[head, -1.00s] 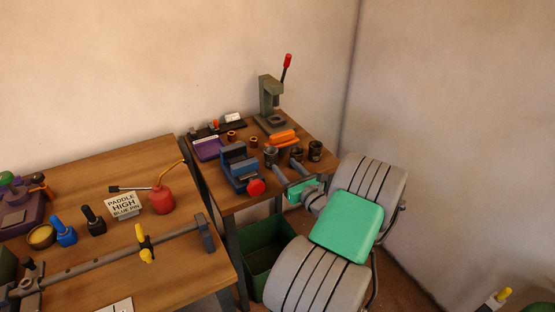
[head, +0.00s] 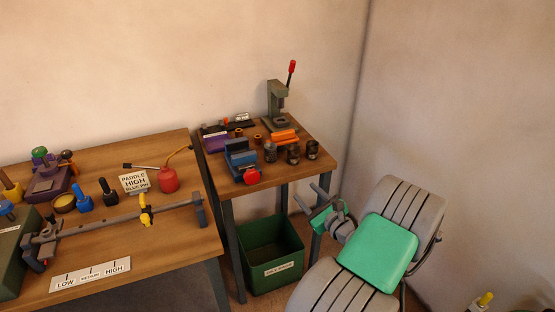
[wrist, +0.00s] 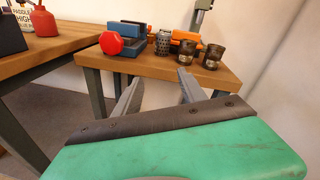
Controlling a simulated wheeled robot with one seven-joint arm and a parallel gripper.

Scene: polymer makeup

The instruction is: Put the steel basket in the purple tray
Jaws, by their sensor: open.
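The steel basket (head: 270,152) is a small grey perforated cup standing upright near the front edge of the small table. It also shows in the wrist view (wrist: 163,42), just right of the blue vise. The purple tray (head: 215,142) lies at the left of that table, behind the vise and partly hidden by it. My gripper (head: 308,197) is open and empty, in front of the table and below its top. In the wrist view its two grey fingers (wrist: 158,80) point toward the table edge, with the basket beyond them.
Two dark cups (head: 293,154) stand right of the basket. A blue vise (head: 240,158) with a red knob, an orange block (head: 284,136) and a press (head: 278,108) crowd the table. A green bin (head: 270,255) is below. The larger bench (head: 180,235) stands left.

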